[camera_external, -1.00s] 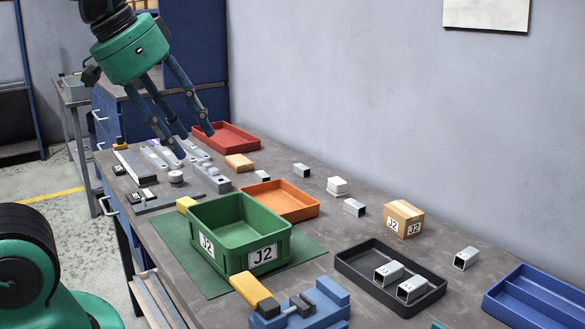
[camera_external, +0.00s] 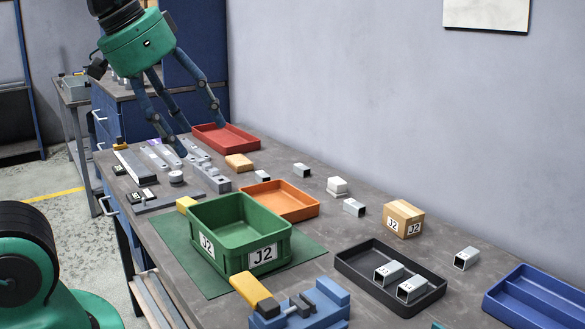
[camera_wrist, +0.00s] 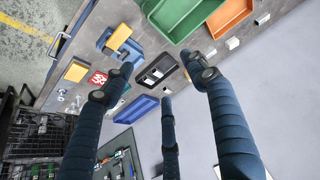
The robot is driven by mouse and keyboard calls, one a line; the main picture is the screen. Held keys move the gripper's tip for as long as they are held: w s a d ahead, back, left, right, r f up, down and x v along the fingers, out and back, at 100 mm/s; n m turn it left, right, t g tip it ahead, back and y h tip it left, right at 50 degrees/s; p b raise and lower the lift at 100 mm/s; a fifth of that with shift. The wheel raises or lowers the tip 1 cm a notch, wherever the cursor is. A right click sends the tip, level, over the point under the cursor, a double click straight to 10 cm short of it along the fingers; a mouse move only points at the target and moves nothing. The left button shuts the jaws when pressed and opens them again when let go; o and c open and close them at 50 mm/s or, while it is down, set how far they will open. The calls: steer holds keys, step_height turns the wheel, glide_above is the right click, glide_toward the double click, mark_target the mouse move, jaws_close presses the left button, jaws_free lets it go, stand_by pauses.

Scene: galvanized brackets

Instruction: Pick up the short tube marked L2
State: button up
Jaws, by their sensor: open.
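Several short square grey tubes are in the external view. Two, a rear tube (camera_external: 388,272) and a front tube (camera_external: 413,288), lie in a black tray (camera_external: 350,268) with small dark marks I cannot read. Loose tubes lie at the right (camera_external: 466,258), in the middle (camera_external: 354,207) and farther back (camera_external: 302,170). I cannot tell which is L2. My gripper (camera_external: 198,138) is open and empty, its three fingers spread above the far end of the bench, well away from the tray. The gripper (camera_wrist: 165,82) also shows in the wrist view, with the black tray (camera_wrist: 143,86) between its fingers.
A green J2 bin (camera_external: 228,232), an orange tray (camera_external: 270,190), a red tray (camera_external: 222,140) and a blue tray (camera_external: 530,300) stand on the bench. A J2 box (camera_external: 403,219) is behind the black tray. A blue vise (camera_external: 300,308) is at the front.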

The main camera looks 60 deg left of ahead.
steer(key=w+d+r+p, duration=0.1)
steer(key=w+r+p, duration=0.2)
steer(key=w+r, duration=0.35)
steer(key=g+p, duration=0.6)
steer(key=p, duration=1.1)
glide_above(470, 254)
step_height(470, 254, down, 25)
steer(key=shift+f, duration=0.1)
steer(key=shift+f, duration=0.1)
steer(key=shift+f, duration=4.15)
